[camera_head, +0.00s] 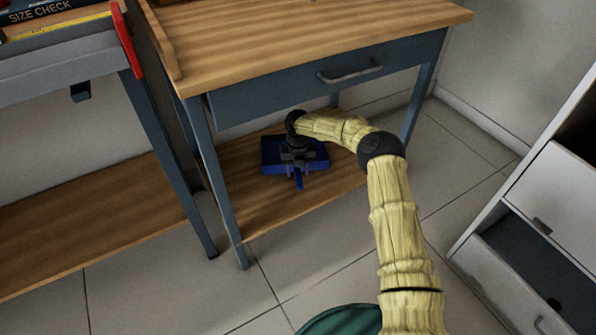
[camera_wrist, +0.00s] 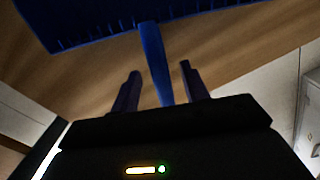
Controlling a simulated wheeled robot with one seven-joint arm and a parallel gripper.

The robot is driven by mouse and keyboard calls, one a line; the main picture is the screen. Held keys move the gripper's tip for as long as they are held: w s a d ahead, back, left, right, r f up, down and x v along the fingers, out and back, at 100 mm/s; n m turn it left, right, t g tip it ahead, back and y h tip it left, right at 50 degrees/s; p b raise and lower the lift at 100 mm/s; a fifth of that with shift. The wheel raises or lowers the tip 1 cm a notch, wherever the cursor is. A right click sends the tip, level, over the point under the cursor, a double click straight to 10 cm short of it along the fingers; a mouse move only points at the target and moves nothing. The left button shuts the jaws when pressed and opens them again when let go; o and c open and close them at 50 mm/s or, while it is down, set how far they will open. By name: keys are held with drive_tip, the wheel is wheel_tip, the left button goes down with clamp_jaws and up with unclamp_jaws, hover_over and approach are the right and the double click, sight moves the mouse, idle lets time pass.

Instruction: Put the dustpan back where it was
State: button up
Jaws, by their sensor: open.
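The blue dustpan (camera_head: 318,155) lies on the wooden lower shelf (camera_head: 262,218) of the workbench, under the drawer. In the wrist view the dustpan's wide pan (camera_wrist: 85,18) is at the top and its handle (camera_wrist: 154,62) points down toward my gripper. My gripper (camera_head: 298,172) is at the dustpan's handle, and it also shows in the wrist view (camera_wrist: 158,85). Its two fingers are apart, one on each side of the handle, with gaps visible. Part of the dustpan is hidden behind my gripper in the head view.
The workbench drawer (camera_head: 335,85) is shut above the shelf, and bench legs (camera_head: 222,185) stand at the sides. Another bench with a low shelf (camera_head: 95,225) is at the left. A white cabinet (camera_head: 515,300) with an open drawer stands at the right.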

wheel_tip(320, 180, up, 6)
drive_tip(key=p, duration=0.3)
idle(0.3)
